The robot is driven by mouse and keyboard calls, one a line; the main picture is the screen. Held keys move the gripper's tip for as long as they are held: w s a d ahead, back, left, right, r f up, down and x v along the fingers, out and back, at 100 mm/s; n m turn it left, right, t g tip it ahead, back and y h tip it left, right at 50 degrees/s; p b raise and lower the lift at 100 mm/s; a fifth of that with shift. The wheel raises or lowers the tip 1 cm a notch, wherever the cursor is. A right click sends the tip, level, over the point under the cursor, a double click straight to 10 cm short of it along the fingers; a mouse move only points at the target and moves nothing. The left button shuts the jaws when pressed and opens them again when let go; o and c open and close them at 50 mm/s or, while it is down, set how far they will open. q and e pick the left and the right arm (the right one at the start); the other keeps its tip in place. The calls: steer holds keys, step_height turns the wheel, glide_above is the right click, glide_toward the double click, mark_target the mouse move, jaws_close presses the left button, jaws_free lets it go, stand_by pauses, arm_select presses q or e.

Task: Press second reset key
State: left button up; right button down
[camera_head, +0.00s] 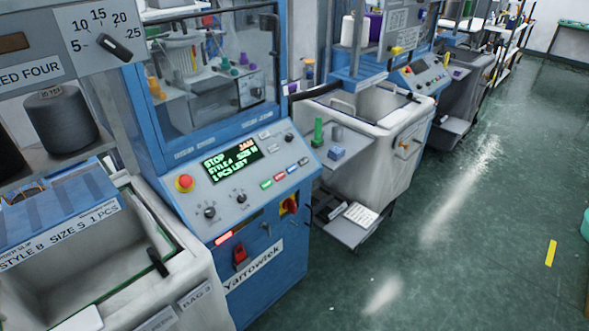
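The nearest blue knitting machine has a sloped grey control panel (225,215). Its dark display (232,160) shows green text starting with STOP, and an orange word that looks like JAM. A row of small keys lies right of the knobs: a green key (266,184), a red key (279,176), a blue key (291,169) and a white key (303,161). Their labels are too small to read, so I cannot tell which is a reset key. A second machine's panel (420,75) shows farther back, its keys too small to tell. Neither gripper is in view.
A red emergency button (185,182) sits at the panel's left edge. A grey bin (110,275) stands at the left front, and a white bin (375,140) stands right of the machine with a low shelf (345,232). The green floor (470,240) at right is mostly clear.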

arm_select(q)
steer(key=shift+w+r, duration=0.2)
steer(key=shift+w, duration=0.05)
